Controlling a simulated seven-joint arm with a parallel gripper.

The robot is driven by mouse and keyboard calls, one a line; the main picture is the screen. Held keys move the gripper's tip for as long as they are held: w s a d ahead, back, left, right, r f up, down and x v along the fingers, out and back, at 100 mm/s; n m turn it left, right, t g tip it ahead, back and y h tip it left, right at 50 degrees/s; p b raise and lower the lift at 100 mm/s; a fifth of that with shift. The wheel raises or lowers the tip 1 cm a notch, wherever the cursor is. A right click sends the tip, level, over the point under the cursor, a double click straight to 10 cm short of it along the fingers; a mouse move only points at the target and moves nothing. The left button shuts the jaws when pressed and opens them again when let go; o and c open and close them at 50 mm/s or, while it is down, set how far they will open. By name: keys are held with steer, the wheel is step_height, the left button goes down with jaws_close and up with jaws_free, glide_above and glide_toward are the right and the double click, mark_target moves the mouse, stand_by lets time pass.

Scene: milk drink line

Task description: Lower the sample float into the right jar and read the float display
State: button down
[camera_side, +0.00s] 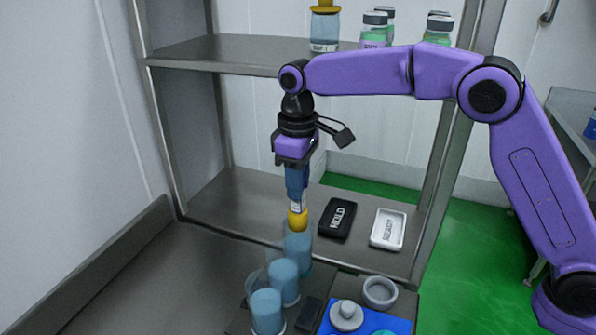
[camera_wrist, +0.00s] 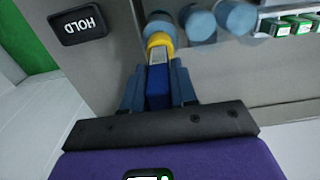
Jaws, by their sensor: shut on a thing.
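My gripper (camera_side: 297,180) is shut on the sample float, a blue stick with a pale panel and a yellow bulb (camera_side: 298,219). The float hangs upright, and it also shows between my fingers in the wrist view (camera_wrist: 158,88). Three clear jars of blue liquid stand in a row: the far, right-hand one (camera_side: 299,250), a middle one (camera_side: 285,283) and a near one (camera_side: 267,312). The bulb overlaps the top of the right-hand jar; I cannot tell whether it is inside the rim. The panel's text is too small to read.
A black HOLD tray (camera_side: 338,218) and a white READY tray (camera_side: 388,229) lie right of the jars. A grey ring-shaped cup (camera_side: 380,291) and a grey knobbed lid (camera_side: 346,316) are near the front. A shelf (camera_side: 230,50) with several bottles is behind. The left bench is clear.

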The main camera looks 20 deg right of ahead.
mark_target(298, 209)
steer(key=shift+f, duration=4.35)
steer(key=shift+f, duration=0.1)
steer(key=c, duration=0.8)
jaws_free()
steer(key=shift+c, duration=1.2)
steer(key=shift+r, duration=0.4)
steer(key=o, duration=0.3)
steer(key=shift+r, duration=0.55)
steer(key=shift+o, duration=0.2)
steer(key=shift+r, duration=3.6)
